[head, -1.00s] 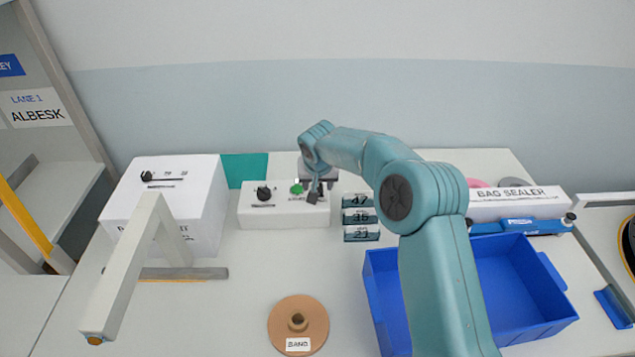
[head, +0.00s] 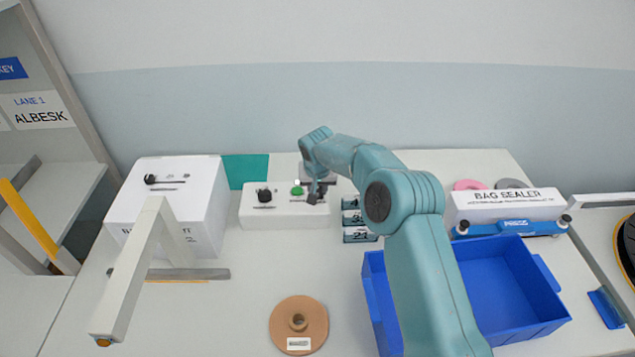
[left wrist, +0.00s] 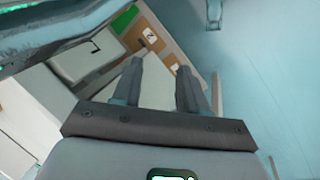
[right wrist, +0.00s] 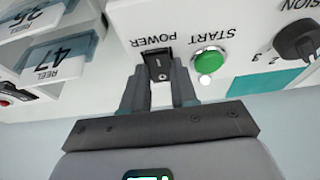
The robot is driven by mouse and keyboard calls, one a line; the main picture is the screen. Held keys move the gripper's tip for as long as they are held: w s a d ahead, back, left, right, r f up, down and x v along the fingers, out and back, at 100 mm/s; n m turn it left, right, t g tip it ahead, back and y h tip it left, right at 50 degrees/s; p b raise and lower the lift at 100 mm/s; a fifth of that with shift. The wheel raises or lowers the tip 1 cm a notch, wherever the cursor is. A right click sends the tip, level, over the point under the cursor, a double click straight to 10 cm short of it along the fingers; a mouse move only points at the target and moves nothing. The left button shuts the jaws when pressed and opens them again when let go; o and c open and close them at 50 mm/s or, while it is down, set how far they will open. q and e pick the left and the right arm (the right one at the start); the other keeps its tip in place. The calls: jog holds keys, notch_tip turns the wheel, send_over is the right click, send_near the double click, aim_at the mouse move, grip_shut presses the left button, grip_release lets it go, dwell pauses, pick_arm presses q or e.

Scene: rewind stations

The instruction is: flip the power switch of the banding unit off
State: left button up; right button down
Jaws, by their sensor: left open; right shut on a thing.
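In the head view the right gripper (head: 316,190) is at the right end of the box and largely hides the switch. A green START button (right wrist: 210,62) and a black tension knob (right wrist: 297,42) are beside it. The white banding unit (head: 165,215) stands left of the box. My left gripper (left wrist: 165,80) is open and empty, away from the box.
Reel boxes (head: 358,234) stand close to the right of the control box. A blue bin (head: 513,290) and a bag sealer (head: 510,204) are further right. A brown band reel (head: 298,325) lies in front. The table between reel and control box is clear.

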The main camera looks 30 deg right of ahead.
jog(key=shift+w+d+r+g+p, duration=0.1)
jog(key=shift+w+r+g+p, duration=0.1)
jog(key=shift+r+g+p, duration=0.35)
jog(key=shift+w+d+f, duration=0.1)
jog(key=shift+f, duration=0.2)
pick_arm(q)
jog(key=shift+r+p, duration=0.75)
jog(key=shift+r, duration=1.45)
pick_arm(e)
jog(key=shift+g+y, duration=0.4)
jog(key=shift+g, duration=0.05)
jog(key=c, duration=0.9)
grip_release()
jog(key=shift+f, duration=0.1)
